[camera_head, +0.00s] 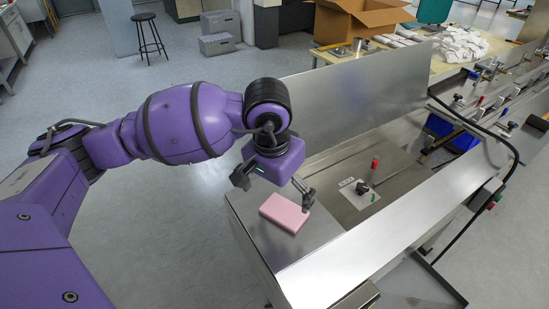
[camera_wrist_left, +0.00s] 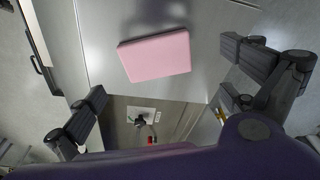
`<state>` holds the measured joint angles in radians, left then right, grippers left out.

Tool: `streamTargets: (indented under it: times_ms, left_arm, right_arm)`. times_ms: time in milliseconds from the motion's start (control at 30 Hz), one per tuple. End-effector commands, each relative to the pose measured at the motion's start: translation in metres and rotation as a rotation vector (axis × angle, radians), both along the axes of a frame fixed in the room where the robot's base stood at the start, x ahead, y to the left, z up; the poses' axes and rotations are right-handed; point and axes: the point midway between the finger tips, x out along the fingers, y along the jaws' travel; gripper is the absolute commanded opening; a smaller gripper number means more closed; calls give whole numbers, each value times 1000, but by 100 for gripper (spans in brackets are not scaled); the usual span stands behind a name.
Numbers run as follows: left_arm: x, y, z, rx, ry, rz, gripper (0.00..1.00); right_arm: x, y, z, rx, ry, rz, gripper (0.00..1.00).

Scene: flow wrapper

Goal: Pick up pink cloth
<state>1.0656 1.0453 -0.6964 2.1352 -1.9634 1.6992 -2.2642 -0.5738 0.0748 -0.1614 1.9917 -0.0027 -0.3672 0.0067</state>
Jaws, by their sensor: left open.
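The pink cloth (camera_head: 284,213) is a flat, folded-looking rectangular block lying on the steel top (camera_head: 262,236) at the machine's near left corner. In the left wrist view the pink cloth (camera_wrist_left: 154,56) shows whole, ahead of the fingers and between their lines. My left gripper (camera_head: 274,191) is open and empty, above and just behind the cloth in the head view. Its two fingers also show wide apart in the left wrist view (camera_wrist_left: 165,75). I see no contact with the cloth. My right gripper is not in view.
A control plate with a black knob (camera_head: 362,188) and a red knob (camera_head: 375,163) are right of the cloth. An upright steel panel (camera_head: 356,99) stands behind. A table (camera_head: 470,66) with a cardboard box (camera_head: 362,18) and white cloths is farther back. Open floor lies left.

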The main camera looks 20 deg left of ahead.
Motion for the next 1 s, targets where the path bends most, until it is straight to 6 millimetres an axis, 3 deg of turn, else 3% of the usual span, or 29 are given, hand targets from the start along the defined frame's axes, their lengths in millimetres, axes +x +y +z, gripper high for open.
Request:
streamTargets:
  times_ms: [33,133,400,700,933,1000]
  left_arm:
    - [1,-1,-6,-1,0,1,100]
    - [2,-3,-16,-2,2,2,100]
    - [7,-8,-53,-4,1,1,100]
    - [8,-8,-60,-3,1,2,100]
    - [7,-8,-60,-3,1,2,71]
    - [7,-8,-60,-3,1,2,71]
  right_arm:
    - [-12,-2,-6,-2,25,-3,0]
    - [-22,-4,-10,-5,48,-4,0]
    - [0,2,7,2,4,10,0]
    - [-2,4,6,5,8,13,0]
    - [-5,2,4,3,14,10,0]
    - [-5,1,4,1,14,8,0]
